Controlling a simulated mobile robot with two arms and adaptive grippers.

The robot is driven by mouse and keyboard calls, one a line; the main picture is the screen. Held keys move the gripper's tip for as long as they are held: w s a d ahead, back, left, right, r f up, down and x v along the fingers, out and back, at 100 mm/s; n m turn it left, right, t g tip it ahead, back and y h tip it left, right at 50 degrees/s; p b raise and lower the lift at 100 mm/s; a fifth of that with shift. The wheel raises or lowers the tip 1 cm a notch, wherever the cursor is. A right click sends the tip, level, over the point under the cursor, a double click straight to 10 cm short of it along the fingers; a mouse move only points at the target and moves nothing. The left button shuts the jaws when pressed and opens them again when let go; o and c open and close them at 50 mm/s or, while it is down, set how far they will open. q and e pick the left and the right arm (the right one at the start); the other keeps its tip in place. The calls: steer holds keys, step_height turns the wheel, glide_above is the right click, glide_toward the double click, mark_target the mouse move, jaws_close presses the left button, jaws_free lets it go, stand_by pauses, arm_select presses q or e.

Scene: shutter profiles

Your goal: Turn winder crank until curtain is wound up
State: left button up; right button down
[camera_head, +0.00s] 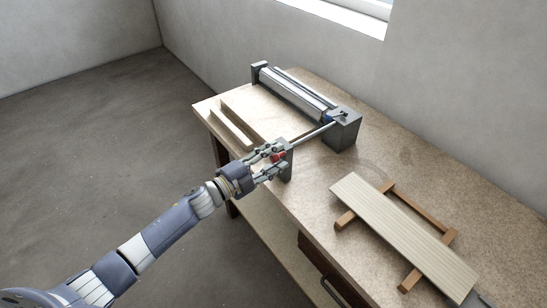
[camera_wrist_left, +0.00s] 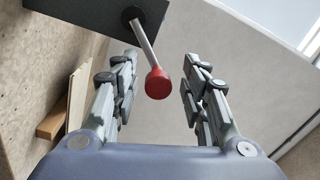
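The winder (camera_head: 300,95) lies at the back of the workbench, with a silver roller and a dark end box (camera_head: 345,130). A thin rod runs from the box to a dark plate (camera_head: 287,168) near the front edge. The crank has a metal arm and a red knob (camera_wrist_left: 158,83), beside the plate. My left gripper (camera_head: 274,160) is at the crank, open, with the red knob between its fingers and gaps on both sides in the wrist view. A pale flat sheet, perhaps the curtain (camera_head: 262,112), extends forward from the roller. My right gripper is not seen.
A pale ribbed board (camera_head: 400,235) rests on a brown wooden frame (camera_head: 445,238) at right. A wooden strip (camera_head: 231,127) lies at the bench's left end. The workbench (camera_head: 430,165) has bare surface behind the board. The wall rises behind it.

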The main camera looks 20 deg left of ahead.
arm_select(q)
steer(key=shift+s, duration=0.15)
steer(key=shift+s+a+f, duration=0.15)
steer(key=shift+s+a, duration=0.1)
steer(key=shift+s, duration=0.05)
steer(key=v, duration=1.1)
